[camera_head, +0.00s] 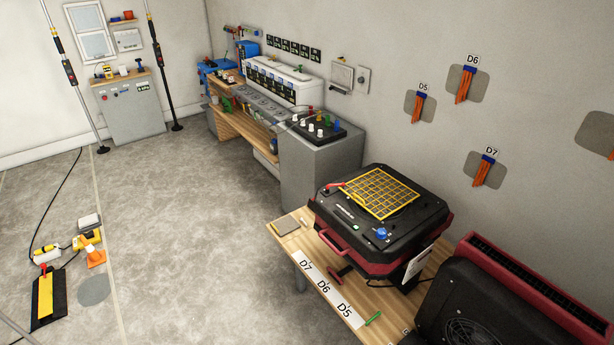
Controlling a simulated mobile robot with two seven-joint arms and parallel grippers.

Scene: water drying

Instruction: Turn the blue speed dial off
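The blue speed dial (381,233) sits on the front right corner of the black and red machine (340,222), which stands on a wooden table. The dial's pointer position is too small to read. A small green-white switch (355,227) lies left of the dial on the same top face. A yellow grille (372,193) covers the middle of the top, with a red piece at its left edge. Neither of my grippers shows in this view.
The wooden table (284,236) carries labels D7, D6 and D5 and a green marker (373,319). A second black and red unit (481,300) stands close at the right. Tools and an orange cone (95,257) lie on the floor at left. The middle floor is clear.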

